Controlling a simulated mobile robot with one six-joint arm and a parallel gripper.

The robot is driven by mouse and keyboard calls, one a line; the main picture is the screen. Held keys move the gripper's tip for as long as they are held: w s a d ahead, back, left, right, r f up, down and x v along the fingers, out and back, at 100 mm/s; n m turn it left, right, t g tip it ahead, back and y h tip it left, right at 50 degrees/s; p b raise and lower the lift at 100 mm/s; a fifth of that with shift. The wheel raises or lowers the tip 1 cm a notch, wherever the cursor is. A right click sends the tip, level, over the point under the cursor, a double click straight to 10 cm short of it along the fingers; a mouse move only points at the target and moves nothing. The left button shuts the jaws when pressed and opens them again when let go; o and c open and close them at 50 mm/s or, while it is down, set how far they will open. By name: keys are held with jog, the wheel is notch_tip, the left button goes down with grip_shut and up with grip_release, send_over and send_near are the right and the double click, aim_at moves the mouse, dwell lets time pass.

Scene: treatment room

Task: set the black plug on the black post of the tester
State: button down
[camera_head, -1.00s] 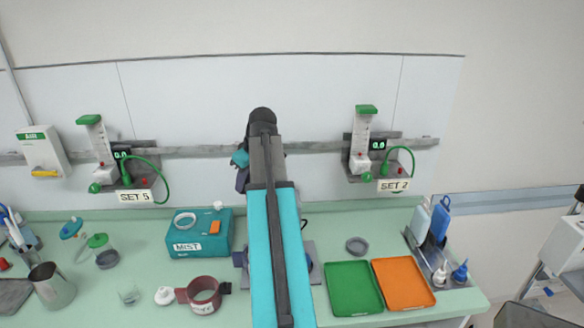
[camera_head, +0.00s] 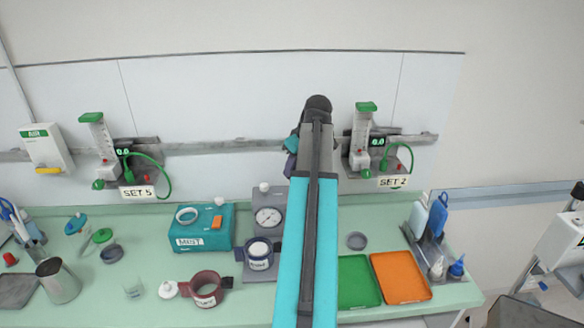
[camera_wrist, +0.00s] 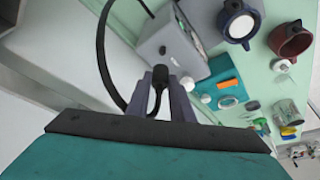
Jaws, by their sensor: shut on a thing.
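My gripper (camera_wrist: 162,88) shows in the wrist view with its grey-purple fingers closed around the black plug (camera_wrist: 158,76). A black cable loops up and left from the plug. The tester, a grey box with a round gauge (camera_head: 268,216), stands on the counter left of my arm in the head view. In the wrist view the tester (camera_wrist: 160,50) lies beyond the fingers, and the plug looks apart from it. I cannot make out the black post. In the head view my arm hides the plug and most of the gripper.
A teal MIST box (camera_head: 190,241) stands left of the tester. A dark blue cuffed cup (camera_head: 259,254) and a maroon cup (camera_head: 206,289) are in front. Green (camera_head: 355,283) and orange (camera_head: 401,277) trays lie to the right. Wall sets hang on a rail behind.

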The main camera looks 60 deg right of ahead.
jog(key=shift+f, duration=0.25)
jog(key=shift+f+b, duration=1.15)
jog(key=shift+f, duration=0.5)
jog(key=shift+f+b, duration=0.4)
jog(key=shift+f, duration=1.15)
dwell(2.9)
jog(key=c, duration=1.5)
grip_release()
jog(key=shift+r, duration=0.15)
jog(key=shift+w+r+p, duration=0.1)
jog(key=shift+r+p, duration=1.95)
jog(key=shift+r, duration=1.3)
